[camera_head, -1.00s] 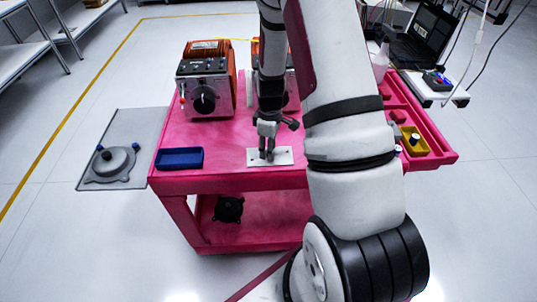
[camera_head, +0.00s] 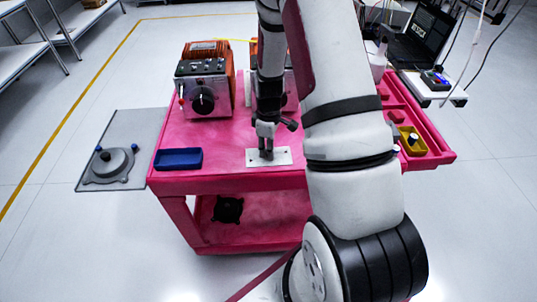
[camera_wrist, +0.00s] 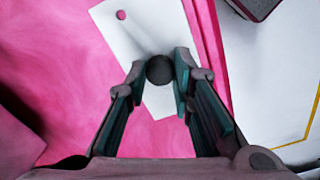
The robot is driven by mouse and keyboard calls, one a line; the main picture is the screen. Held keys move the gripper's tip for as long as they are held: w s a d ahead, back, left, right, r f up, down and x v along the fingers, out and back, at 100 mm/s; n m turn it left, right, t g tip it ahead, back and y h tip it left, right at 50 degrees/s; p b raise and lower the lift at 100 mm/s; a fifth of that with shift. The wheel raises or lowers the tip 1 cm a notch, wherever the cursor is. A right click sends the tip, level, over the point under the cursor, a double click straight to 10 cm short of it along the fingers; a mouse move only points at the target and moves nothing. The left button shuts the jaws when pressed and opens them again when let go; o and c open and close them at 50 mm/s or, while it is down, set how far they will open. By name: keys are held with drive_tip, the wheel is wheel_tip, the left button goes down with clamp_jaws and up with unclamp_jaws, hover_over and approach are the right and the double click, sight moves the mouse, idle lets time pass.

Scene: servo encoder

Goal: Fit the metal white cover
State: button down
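The white cover (camera_head: 283,156) is a flat rectangular plate on the front part of the pink cart top. It also shows in the wrist view (camera_wrist: 125,40), with a hole near its far corner and a dark round knob (camera_wrist: 159,69) standing on it. My gripper (camera_head: 266,155) points down over the middle of the plate. In the wrist view my gripper (camera_wrist: 160,72) has its fingertips on both sides of the knob, seemingly touching it. The plate looks flat on the cart; any gap beneath it cannot be seen. My fingers hide part of the plate.
An orange-and-grey device (camera_head: 205,80) stands behind on the pink cart (camera_head: 225,130), another partly hidden by my arm. A blue tray (camera_head: 178,159) lies left of the plate. A yellow bin (camera_head: 414,146) sits at right. A grey flanged part (camera_head: 110,163) rests on a side panel.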

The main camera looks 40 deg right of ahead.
drive_tip(key=shift+r+p, duration=1.5)
drive_tip(key=shift+r, duration=2.05)
